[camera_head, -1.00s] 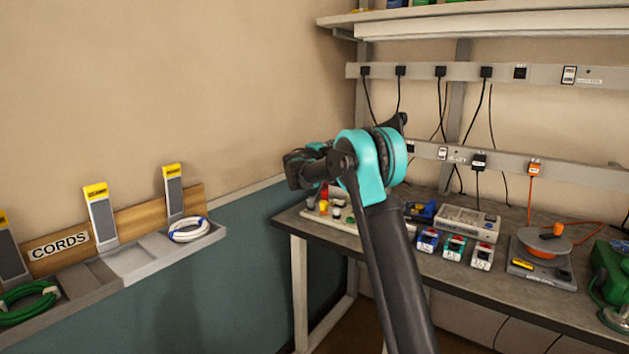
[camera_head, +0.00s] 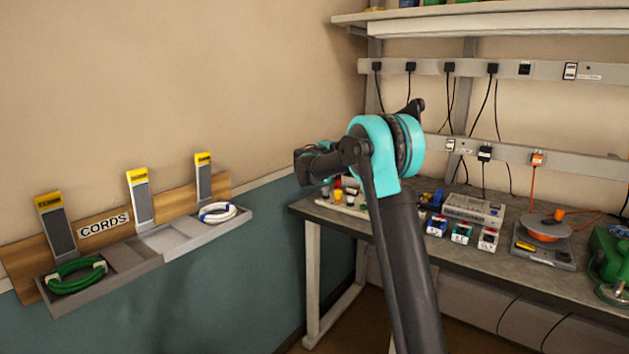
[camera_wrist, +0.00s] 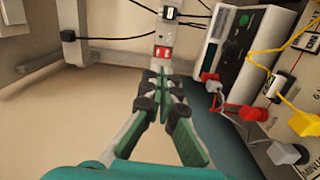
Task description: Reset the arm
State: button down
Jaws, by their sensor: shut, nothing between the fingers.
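My gripper (camera_wrist: 165,78) shows in the wrist view with its green-padded fingers drawn together and nothing between them. In the head view, my arm (camera_head: 385,160) rises from the bottom, bends at a teal joint and reaches left. The gripper end (camera_head: 308,165) is dark there, and its fingers cannot be made out. It appears in front of the wall, above the left end of the workbench. I see no contact with anything.
The workbench (camera_head: 480,262) holds several small devices and an orange cord reel (camera_head: 545,228). Power strips (camera_head: 620,76) with plugs line the wall behind. A CORDS rack (camera_head: 205,232) with green and white cords hangs at left. In the wrist view, an instrument (camera_wrist: 237,45) has red and yellow leads nearby.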

jog(key=s+d+f+m+g+y, duration=0.1)
jog(key=s+d+f+m+g, duration=0.1)
jog(key=s+d+f, duration=0.5)
jog(key=s+d+f+m+g+y, duration=0.2)
jog(key=s+f+g, duration=0.15)
jog(key=s, duration=0.85)
jog(key=s+d+f+m+g+y, duration=0.1)
jog(key=s+d+f+m+g, duration=0.1)
jog(key=s+d+f, duration=0.55)
jog(key=s+a+f+m+y, duration=0.1)
jog(key=s+f, duration=0.4)
jog(key=s, duration=0.5)
jog(key=s+a+f+m+g+y, duration=0.1)
jog(key=s+a+f+y, duration=0.3)
jog(key=s, duration=0.7)
jog(key=s+a+f+m+g+y, duration=0.1)
jog(key=s+a+f, duration=0.3)
jog(key=s, duration=0.6)
notch_tip(320, 180, down, 2)
jog(key=shift+s+a+f+m+y, duration=0.1)
jog(key=shift+s+a+m+y, duration=0.15)
jog(key=shift+y, duration=0.45)
jog(key=shift+w+g, duration=0.1)
jog(key=shift+g, duration=0.15)
